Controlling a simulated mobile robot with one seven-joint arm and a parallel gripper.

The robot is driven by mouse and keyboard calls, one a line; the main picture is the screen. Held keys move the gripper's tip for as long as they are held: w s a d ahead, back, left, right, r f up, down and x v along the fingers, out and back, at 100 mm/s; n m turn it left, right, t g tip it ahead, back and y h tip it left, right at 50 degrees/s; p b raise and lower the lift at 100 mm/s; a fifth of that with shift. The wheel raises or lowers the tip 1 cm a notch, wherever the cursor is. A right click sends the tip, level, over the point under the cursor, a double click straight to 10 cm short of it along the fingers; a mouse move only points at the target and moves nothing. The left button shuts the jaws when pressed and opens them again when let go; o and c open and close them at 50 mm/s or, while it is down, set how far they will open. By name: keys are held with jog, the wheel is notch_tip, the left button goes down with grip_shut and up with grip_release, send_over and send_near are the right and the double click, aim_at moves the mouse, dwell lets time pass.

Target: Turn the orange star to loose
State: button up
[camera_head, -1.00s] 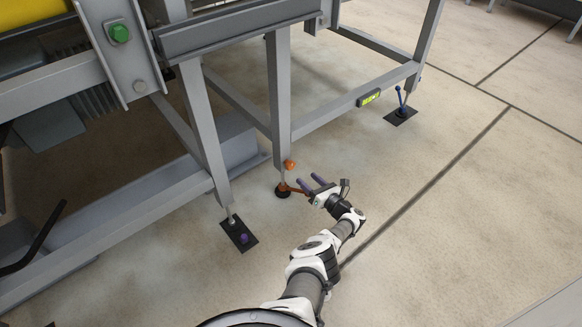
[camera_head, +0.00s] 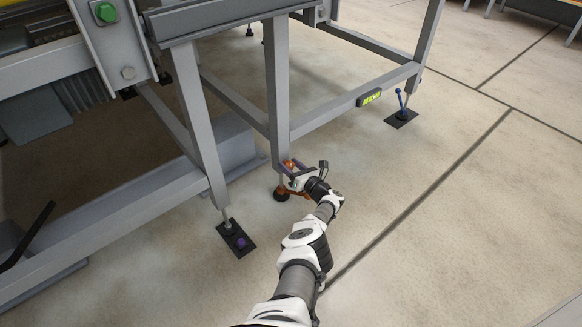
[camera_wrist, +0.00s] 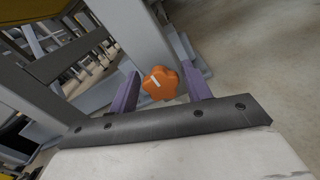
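The orange star (camera_wrist: 160,83) is a lobed knob with a white mark on its face. In the wrist view it sits between the two purple fingers of my gripper (camera_wrist: 161,92), with a gap visible on both sides. In the head view the orange star (camera_head: 289,164) is low on a grey table leg, partly hidden by my gripper (camera_head: 288,168). The gripper is open around or just in front of the star; I cannot tell how deep the fingers reach.
The grey frame leg (camera_head: 277,90) rises directly behind the star. An orange lever (camera_head: 283,190) sits at the foot below my gripper. A purple knob (camera_head: 241,242) is on a black floor plate at left, a blue lever (camera_head: 401,98) at right. Floor at right is clear.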

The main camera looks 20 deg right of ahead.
jog(key=c, duration=0.7)
jog(key=shift+n, duration=0.8)
jog(key=shift+c, duration=0.3)
jog(key=o, duration=1)
jog(key=shift+s, duration=0.15)
jog(key=shift+s+d+r+p, duration=0.1)
jog(key=shift+s+d+p, duration=0.05)
jog(key=shift+s+p, duration=0.15)
jog(key=shift+p+v, duration=3)
jog(key=shift+v, duration=3.5)
